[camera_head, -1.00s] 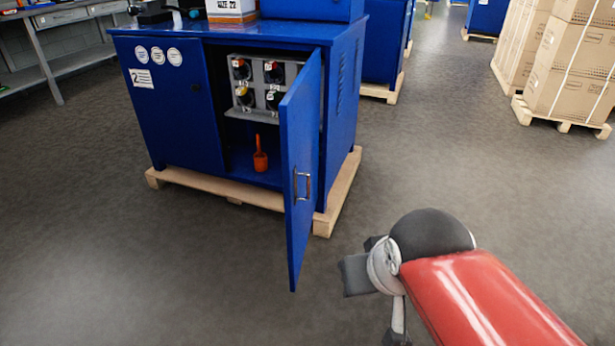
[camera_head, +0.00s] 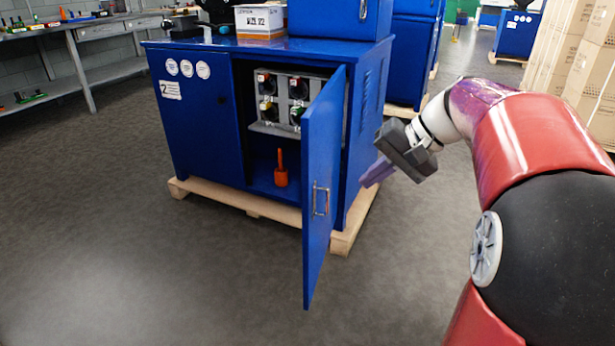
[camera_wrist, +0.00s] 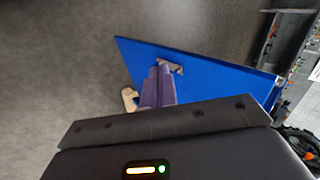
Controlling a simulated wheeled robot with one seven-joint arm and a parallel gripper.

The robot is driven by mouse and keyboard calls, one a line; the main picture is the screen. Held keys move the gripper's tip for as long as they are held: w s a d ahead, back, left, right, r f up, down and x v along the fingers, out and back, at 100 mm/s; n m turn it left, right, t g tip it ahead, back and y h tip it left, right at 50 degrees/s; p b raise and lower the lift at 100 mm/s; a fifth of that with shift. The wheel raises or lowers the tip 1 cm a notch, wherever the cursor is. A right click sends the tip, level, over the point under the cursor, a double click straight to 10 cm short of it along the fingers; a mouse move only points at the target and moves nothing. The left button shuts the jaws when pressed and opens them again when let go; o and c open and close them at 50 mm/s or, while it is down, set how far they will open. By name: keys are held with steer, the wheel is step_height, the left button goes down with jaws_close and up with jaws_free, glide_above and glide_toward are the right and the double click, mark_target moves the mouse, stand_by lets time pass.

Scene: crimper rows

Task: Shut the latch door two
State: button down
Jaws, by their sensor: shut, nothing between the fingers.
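The blue cabinet marked 2 (camera_head: 195,120) stands on a wooden pallet. Its right door (camera_head: 322,180) stands wide open toward me, with a metal handle (camera_head: 321,198) on the face turned to the right. My gripper (camera_head: 372,174) is to the right of the door, apart from it in the head view, its purple fingers pointing left and down. In the wrist view the shut fingers (camera_wrist: 158,86) appear in front of the blue door (camera_wrist: 215,85), near its handle (camera_wrist: 170,67). Whether they touch it cannot be told. The fingers hold nothing.
Inside the cabinet are a grey rack (camera_head: 292,100) and an orange tool (camera_head: 281,170). The pallet (camera_head: 250,205) sticks out below the cabinet. Stacked cartons (camera_head: 570,60) stand at the right and a workbench (camera_head: 85,35) at the back left. Floor left of the door is clear.

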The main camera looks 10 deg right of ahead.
steer(key=w+d+y, duration=0.2)
steer(key=w+d, duration=0.1)
steer(key=w, duration=0.2)
glide_toward(310, 188)
steer(key=x, duration=0.5)
steer(key=shift+d+f+b, duration=0.1)
steer(key=shift+f+b, duration=0.25)
steer(key=shift+b, duration=0.05)
steer(key=shift+w+a, duration=0.1)
steer(key=shift+a, duration=0.3)
